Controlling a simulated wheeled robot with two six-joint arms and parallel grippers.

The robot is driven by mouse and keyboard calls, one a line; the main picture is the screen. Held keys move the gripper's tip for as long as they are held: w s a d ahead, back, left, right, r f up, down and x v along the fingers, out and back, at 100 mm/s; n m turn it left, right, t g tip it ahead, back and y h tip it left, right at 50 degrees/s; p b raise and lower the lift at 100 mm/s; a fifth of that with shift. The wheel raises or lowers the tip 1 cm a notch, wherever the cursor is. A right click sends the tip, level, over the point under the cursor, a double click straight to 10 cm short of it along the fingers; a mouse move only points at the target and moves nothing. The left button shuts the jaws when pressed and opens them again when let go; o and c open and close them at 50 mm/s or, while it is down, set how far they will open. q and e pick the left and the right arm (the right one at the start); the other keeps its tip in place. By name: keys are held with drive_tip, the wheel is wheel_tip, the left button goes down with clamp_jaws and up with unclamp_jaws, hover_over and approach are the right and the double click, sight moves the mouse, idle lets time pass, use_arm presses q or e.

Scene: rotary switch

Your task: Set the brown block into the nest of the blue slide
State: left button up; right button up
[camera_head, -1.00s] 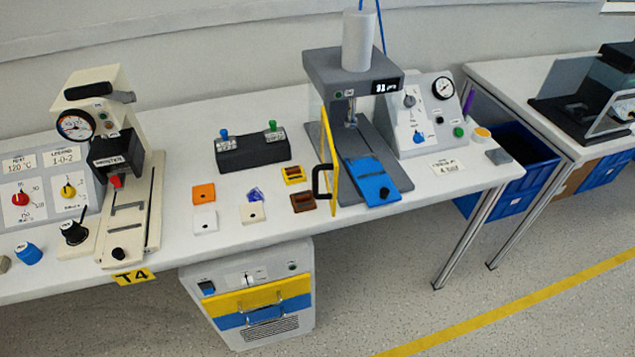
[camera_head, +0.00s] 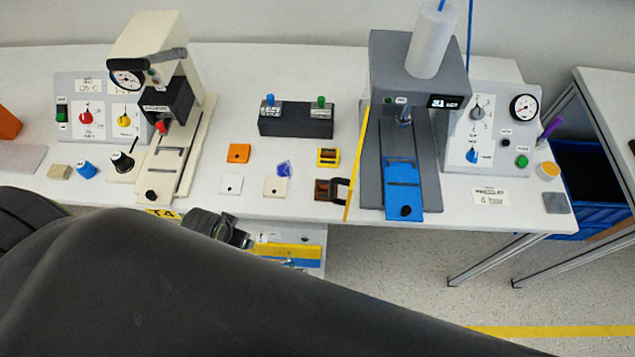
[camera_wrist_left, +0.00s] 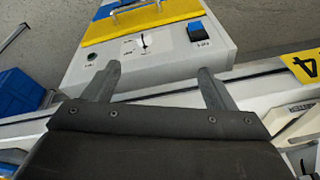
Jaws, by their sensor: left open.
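The brown block (camera_head: 325,189) lies on the table, left of the grey press; the black guard handle partly overlaps it in the head view. The blue slide (camera_head: 403,188) sticks out at the front of the press, with a black knob at its near end. I see no block on the slide. My left gripper (camera_head: 222,230) is at the table's front edge, left of and nearer than the brown block. Its fingers (camera_wrist_left: 157,80) are apart and empty in the left wrist view. My right gripper is not in view.
The yellow-edged guard (camera_head: 357,165) stands between brown block and slide. A cream press (camera_head: 160,110) stands left. A cabinet is below the table.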

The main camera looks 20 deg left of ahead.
use_arm(q)
drive_tip(key=w+d+r+m+h+p, duration=0.1)
drive_tip(key=w+d+r+m, duration=0.15)
drive_tip(key=r, duration=0.45)
drive_tip(key=m+g+h+p, duration=0.2)
drive_tip(key=m+h, duration=0.2)
drive_tip(key=m, duration=0.8)
approach(325, 187)
drive_tip(key=p+x, duration=0.1)
drive_tip(key=x, duration=0.3)
drive_tip(key=shift+s+p, duration=0.15)
drive_tip(key=shift+p, duration=0.15)
drive_tip(key=shift+p+x, duration=0.6)
drive_tip(key=shift+x, duration=2.05)
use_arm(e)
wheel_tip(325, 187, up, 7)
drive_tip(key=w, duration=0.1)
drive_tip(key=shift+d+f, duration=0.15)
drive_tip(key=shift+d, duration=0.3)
use_arm(q)
drive_tip(key=shift+c, duration=0.5)
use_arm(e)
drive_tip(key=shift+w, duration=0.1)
use_arm(q)
drive_tip(key=c, duration=1)
drive_tip(key=shift+r, duration=0.15)
